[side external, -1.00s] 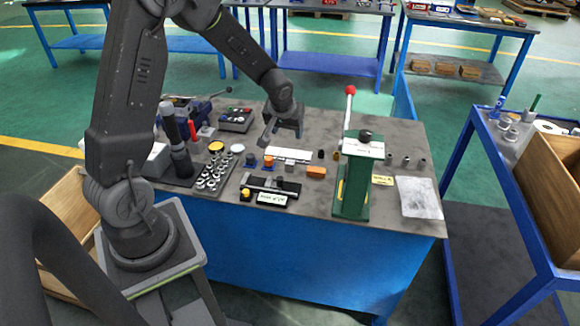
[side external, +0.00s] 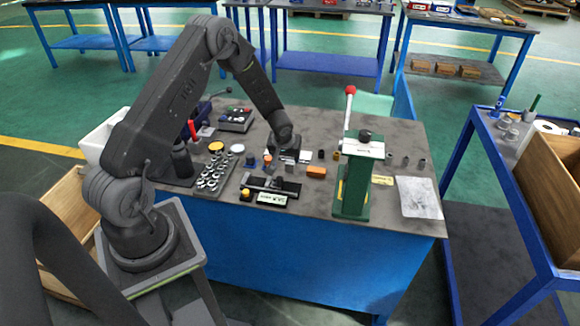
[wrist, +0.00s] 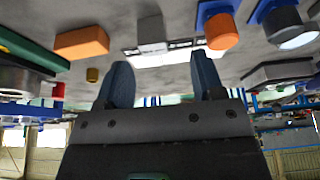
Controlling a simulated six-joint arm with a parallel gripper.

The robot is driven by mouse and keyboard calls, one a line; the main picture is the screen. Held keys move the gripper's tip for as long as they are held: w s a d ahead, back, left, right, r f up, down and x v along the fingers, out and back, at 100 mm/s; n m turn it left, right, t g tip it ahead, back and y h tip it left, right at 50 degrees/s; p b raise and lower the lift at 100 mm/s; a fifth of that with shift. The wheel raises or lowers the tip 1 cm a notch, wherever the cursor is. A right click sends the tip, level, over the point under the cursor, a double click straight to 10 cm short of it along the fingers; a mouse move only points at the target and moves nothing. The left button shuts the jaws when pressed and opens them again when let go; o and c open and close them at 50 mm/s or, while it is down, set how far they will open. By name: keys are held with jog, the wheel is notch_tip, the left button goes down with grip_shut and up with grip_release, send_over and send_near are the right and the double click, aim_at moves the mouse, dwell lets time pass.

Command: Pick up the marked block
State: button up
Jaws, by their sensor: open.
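My gripper (side external: 284,158) is low over the middle of the bench, fingers pointing down. In the wrist view its two dark fingers (wrist: 164,82) stand apart with nothing gripped between them. A small grey block (wrist: 151,27) lies just beyond the fingers, in front of a white strip with dark marks (wrist: 180,55). An orange block (wrist: 82,42) lies to the left in the wrist view; it also shows right of the gripper in the side view (side external: 316,172). I cannot tell which block carries the mark. The gripper hides part of the white strip in the side view.
A green press (side external: 352,185) with a red-knobbed lever stands to the right. A black tray with a caliper (side external: 270,186) lies in front, and a rack of metal parts (side external: 212,172) lies left. Blue-based pieces with orange (wrist: 222,30) and grey (wrist: 285,25) tops stand close by.

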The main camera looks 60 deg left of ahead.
aim_at(290, 162)
jog(key=x, duration=0.3)
jog(key=shift+w+d+f, duration=0.2)
jog(key=shift+w+f, duration=0.1)
jog(key=shift+w+a+f, duration=0.15)
jog(key=shift+a+f, duration=0.05)
jog(key=shift+f, duration=0.4)
jog(key=shift+c, duration=0.2)
jog(key=c, duration=1.1)
